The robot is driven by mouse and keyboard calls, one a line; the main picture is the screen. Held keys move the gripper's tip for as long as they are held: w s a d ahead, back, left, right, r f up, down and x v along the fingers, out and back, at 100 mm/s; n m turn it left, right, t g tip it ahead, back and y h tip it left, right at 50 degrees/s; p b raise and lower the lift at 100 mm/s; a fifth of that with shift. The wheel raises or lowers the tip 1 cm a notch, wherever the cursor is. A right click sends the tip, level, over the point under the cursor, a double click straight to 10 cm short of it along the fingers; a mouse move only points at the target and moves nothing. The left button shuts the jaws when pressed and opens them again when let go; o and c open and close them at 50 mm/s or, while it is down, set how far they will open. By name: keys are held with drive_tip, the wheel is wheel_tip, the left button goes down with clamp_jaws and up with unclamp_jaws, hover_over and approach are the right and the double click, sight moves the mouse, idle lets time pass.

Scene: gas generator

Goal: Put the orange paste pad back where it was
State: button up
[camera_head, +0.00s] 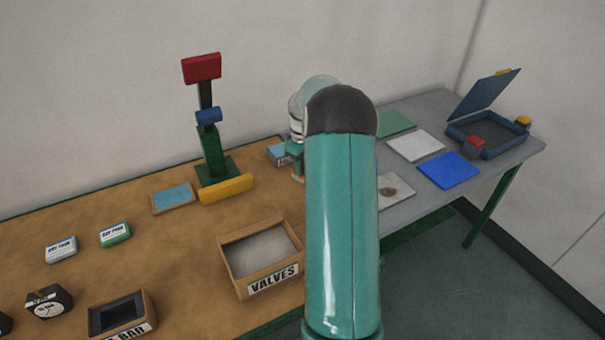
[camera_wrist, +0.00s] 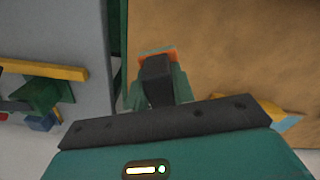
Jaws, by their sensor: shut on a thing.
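My gripper (camera_head: 295,152) is partly hidden behind my teal arm in the head view, above the far right part of the brown table. Its dark jaw and teal sides show in the wrist view (camera_wrist: 157,85). It is shut on the orange paste pad (camera_wrist: 158,51), of which only an orange edge shows beyond the jaw. In the head view, a small orange bit of the pad (camera_head: 298,178) shows just below the gripper. The rest of the pad is hidden, and I cannot tell whether it touches the table.
A light blue box (camera_head: 279,154) stands just left of the gripper. A green stand (camera_head: 212,150) with red and blue blocks, a yellow bar (camera_head: 227,188) and an open VALVES box (camera_head: 262,262) are nearby. The grey table (camera_head: 432,112) holds flat pads and an open blue case (camera_head: 487,133).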

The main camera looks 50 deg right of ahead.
drive_tip(key=shift+w+d+f, duration=0.3)
drive_tip(key=shift+d+f, duration=0.05)
drive_tip(key=shift+f, duration=0.25)
drive_tip(key=shift+w+d+f, duration=0.3)
drive_tip(key=shift+d+f, duration=0.05)
drive_tip(key=shift+f, duration=0.2)
drive_tip(key=shift+d+f, duration=0.1)
drive_tip(key=shift+f, duration=1.45)
drive_tip(key=shift+f, duration=0.15)
drive_tip(key=o, duration=0.9)
wheel_tip(320, 180, up, 12)
drive_tip(key=shift+f, duration=0.15)
drive_tip(key=shift+r, duration=0.4)
